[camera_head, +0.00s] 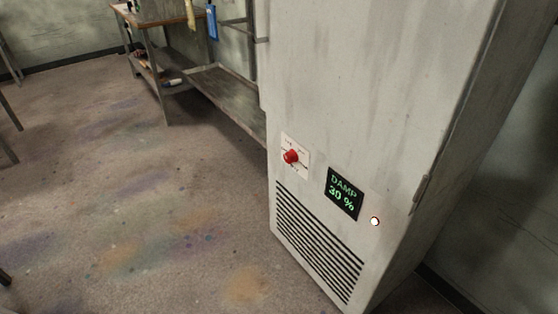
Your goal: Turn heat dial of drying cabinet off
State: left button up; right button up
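The drying cabinet (360,80) is a tall pale grey unit at the right of the head view. The heat dial (291,157) is a small red knob on a white plate low on the cabinet front. The marks on the plate are too small to read, and I cannot tell which setting the knob points to. Right of it, a dark display (343,194) shows "DAMP 30 %" in green. A small round white light (375,221) glows beside the display. Neither of my grippers is in view.
A slatted vent (316,243) lies below the dial. A handle or latch (420,193) sits at the cabinet's right edge. A metal workbench (170,14) and a low shelf (228,97) stand behind, at the cabinet's left. The stained floor (130,215) in front and left is mostly clear.

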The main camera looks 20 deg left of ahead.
aim_at(289, 157)
jog(key=u, duration=1.95)
jog(key=i, duration=3.6)
jog(key=z, duration=3.15)
